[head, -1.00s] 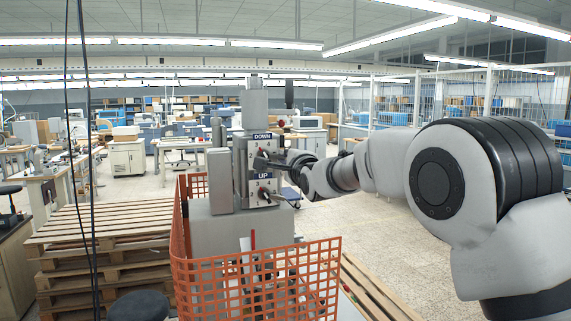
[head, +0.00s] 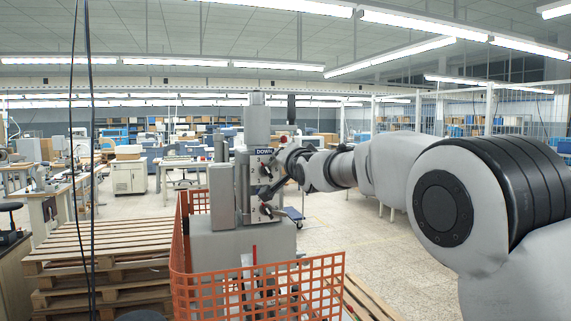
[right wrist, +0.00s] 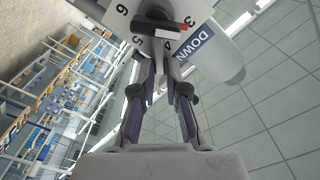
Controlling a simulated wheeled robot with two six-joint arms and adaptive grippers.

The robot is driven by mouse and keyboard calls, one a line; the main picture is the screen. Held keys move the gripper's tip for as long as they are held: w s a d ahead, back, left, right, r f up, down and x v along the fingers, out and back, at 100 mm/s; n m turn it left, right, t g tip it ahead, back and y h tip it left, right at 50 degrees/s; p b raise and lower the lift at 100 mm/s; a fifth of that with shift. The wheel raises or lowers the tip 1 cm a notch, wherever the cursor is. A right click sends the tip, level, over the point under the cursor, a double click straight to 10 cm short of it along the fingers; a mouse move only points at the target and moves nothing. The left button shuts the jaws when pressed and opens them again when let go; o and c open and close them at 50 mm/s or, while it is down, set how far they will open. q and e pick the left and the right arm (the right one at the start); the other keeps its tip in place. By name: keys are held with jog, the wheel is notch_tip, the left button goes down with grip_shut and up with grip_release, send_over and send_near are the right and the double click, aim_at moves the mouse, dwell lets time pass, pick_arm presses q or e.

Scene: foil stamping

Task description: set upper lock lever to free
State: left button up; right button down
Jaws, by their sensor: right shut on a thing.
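The grey stamping machine (head: 222,205) stands behind an orange mesh guard (head: 255,297). The "DOWN" label (head: 264,151) is on its upper front. In the right wrist view, the upper lock lever (right wrist: 157,30) is a black bar with a red tip on a white dial plate (right wrist: 125,12). My right gripper (right wrist: 162,52) is shut on this lever; the exact contact is partly hidden. In the head view my right gripper (head: 281,166) reaches the plate from the right. My left gripper is out of view.
A dark slanted bar (head: 270,190) crosses the panel below the upper dial. A lower lever (head: 268,210) is under it. Stacked wooden pallets (head: 95,262) stand on the left.

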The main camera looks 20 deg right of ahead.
jog(key=shift+a+r+n, duration=0.2)
jog(key=shift+r+n, duration=0.35)
jog(key=shift+n, duration=0.35)
jog(key=c, duration=1.2)
grip_release()
jog(key=shift+w, duration=0.1)
jog(key=shift+w+a+f, duration=0.1)
jog(key=shift+w+f, duration=0.05)
jog(key=shift+f, duration=0.15)
jog(key=s, duration=1.1)
jog(key=shift+s+d, duration=0.25)
jog(key=shift+s, duration=0.1)
jog(key=shift+s, duration=0.1)
